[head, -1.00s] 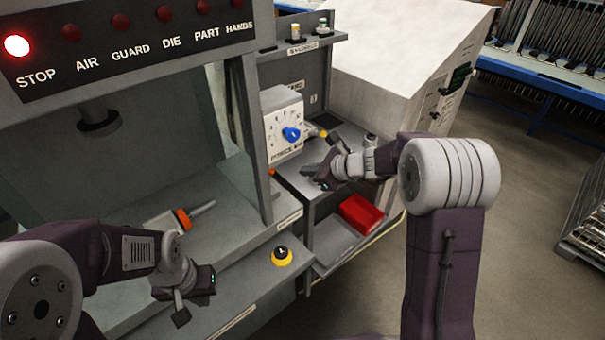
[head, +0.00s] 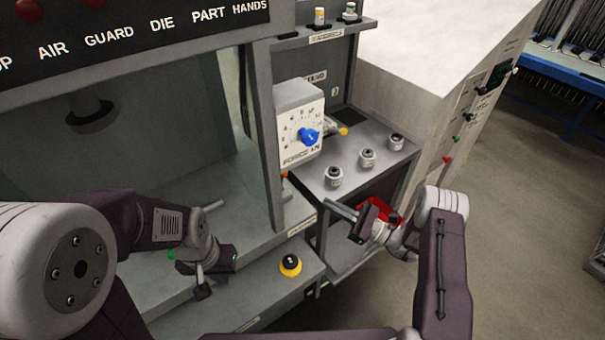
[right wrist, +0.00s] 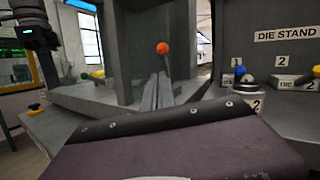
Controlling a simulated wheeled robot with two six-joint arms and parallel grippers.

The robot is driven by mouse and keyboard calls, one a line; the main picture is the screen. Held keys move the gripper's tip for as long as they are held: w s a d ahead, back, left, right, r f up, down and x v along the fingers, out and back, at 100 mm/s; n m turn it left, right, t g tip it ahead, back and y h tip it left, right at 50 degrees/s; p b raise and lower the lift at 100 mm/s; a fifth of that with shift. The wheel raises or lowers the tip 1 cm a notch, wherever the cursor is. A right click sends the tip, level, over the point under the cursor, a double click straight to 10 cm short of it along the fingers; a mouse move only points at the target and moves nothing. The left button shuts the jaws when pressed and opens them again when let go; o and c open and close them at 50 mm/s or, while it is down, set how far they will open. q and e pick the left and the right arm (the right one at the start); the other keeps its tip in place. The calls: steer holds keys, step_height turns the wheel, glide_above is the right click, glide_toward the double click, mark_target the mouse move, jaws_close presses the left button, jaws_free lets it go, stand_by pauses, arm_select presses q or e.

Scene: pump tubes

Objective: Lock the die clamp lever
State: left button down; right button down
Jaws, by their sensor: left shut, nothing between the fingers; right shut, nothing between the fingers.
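A small orange ball knob (head: 284,175) shows at the right post of the press. In the right wrist view this orange ball (right wrist: 162,48) tops a thin stem just beyond the fingertips; I cannot tell if this is the die clamp lever. A grey rod (head: 213,206) lies on the press bed, its near end hidden by my left arm. My right gripper (head: 330,203) is shut and empty, in front of the shelf below the cylinders, pointing towards the press. My left gripper (head: 203,292) is shut and empty, pointing down by the press's front edge.
A yellow-ringed black button (head: 290,265) sits on the front ledge. A force box with a blue knob (head: 309,137) stands behind three grey cylinders (head: 367,158) on the shelf. A red bin (head: 388,208) is partly hidden behind my right gripper. Open floor lies to the right.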

steer(key=shift+s+d+f+t, duration=0.2)
steer(key=shift+s+d+t, duration=0.05)
steer(key=shift+d+t, duration=0.55)
steer(key=shift+s+a+r, duration=0.1)
steer(key=shift+a, duration=0.05)
steer(key=p, duration=0.3)
glide_toward(282, 179)
steer(key=w+a+r, duration=0.2)
steer(key=a+r, duration=0.1)
steer(key=r, duration=0.1)
steer(key=shift+w+a+r, duration=0.25)
steer(key=shift+a+r, duration=0.05)
steer(key=shift+a, duration=0.1)
steer(key=shift+r, duration=0.1)
